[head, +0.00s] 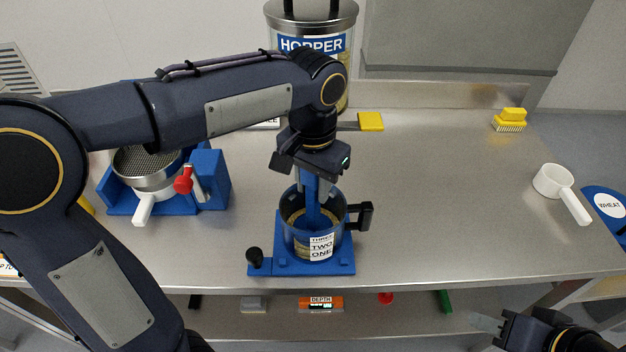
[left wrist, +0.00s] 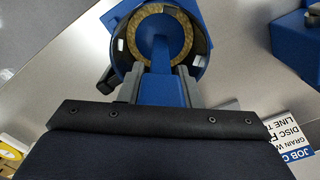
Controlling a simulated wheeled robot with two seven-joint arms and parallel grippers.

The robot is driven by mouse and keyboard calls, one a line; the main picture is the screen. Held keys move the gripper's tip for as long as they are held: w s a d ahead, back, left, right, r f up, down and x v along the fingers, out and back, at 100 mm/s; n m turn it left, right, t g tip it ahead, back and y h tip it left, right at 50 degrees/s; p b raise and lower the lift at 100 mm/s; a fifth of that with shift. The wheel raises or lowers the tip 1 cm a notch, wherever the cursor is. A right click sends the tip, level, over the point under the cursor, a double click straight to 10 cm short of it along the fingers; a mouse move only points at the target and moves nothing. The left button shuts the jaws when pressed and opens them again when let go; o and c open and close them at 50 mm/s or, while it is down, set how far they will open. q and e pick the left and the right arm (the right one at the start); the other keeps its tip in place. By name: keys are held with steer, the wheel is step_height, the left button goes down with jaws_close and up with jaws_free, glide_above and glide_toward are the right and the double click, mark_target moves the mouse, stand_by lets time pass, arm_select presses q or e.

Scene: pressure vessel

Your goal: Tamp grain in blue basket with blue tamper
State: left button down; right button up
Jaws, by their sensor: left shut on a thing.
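The blue basket (head: 297,243), with a black handle and a label reading THREE, TWO, ONE, stands upright on a blue base (head: 286,268). My left gripper (head: 313,188) is above the basket, shut on the blue tamper (head: 312,207). The tamper points down inside the basket. In the left wrist view, the tamper (left wrist: 160,58) has tan grain (left wrist: 184,40) showing as a ring around its lower end. I cannot tell whether it presses on the grain. My right gripper (head: 493,325) is at the bottom right, partly out of frame, and its opening is unclear.
A blue stand with a metal sieve (head: 147,168) is on the left, partly behind my left arm. The HOPPER canister (head: 312,45) stands at the back. A yellow brush (head: 509,120) and white scoop (head: 560,190) lie on the right. The middle-right table is clear.

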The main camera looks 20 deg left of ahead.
arm_select(q)
steer(key=shift+f, duration=0.1)
step_height(320, 180, up, 3)
steer(key=p, duration=0.2)
steer(key=shift+p, duration=0.4)
steer(key=shift+f, duration=0.1)
steer(key=shift+f+b, duration=1.05)
steer(key=shift+f, duration=0.4)
steer(key=shift+r+p, duration=1.3)
steer(key=shift+r, duration=0.15)
